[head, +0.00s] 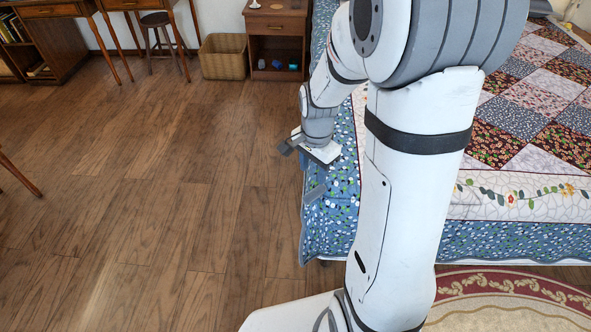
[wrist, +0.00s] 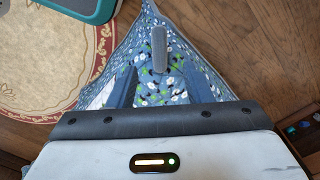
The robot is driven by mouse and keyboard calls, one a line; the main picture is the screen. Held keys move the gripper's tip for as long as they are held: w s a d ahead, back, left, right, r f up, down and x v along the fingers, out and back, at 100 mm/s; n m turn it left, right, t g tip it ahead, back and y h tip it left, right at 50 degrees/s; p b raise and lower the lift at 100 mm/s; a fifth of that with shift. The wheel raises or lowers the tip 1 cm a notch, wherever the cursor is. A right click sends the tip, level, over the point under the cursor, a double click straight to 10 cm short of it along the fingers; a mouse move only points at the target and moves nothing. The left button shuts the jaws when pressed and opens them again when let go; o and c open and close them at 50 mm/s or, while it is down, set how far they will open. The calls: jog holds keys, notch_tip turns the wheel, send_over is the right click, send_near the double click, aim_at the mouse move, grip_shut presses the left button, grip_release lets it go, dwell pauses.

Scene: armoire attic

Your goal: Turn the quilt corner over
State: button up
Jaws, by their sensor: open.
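The quilt (head: 520,195) covers the bed, with a patchwork middle, a white flowered band and a blue floral border. Its near-left corner (head: 318,245) hangs down over the bed's edge, unfolded. In the wrist view the blue corner (wrist: 152,22) tapers to a point beyond the gripper. My gripper (head: 302,170) is open at the quilt's left edge, above the hanging corner. One grey finger (wrist: 159,50) shows in front of the blue cloth in the wrist view. I cannot tell whether the fingers touch the cloth. My arm hides part of the quilt in the head view.
Wood floor (head: 150,190) is clear left of the bed. A nightstand (head: 276,38) and a wicker basket (head: 224,57) stand at the back. A stool (head: 158,35) is by the desk. An oval rug (head: 520,300) lies at the bed's foot, also in the wrist view (wrist: 50,70).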

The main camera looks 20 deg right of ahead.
aim_at(311, 192)
jog(key=shift+w+f+m, duration=0.25)
jog(key=shift+f+m, duration=0.15)
jog(key=shift+f, duration=0.6)
notch_tip(311, 192, down, 7)
jog(key=shift+f+b, duration=0.1)
jog(key=shift+b, duration=0.55)
grip_shut()
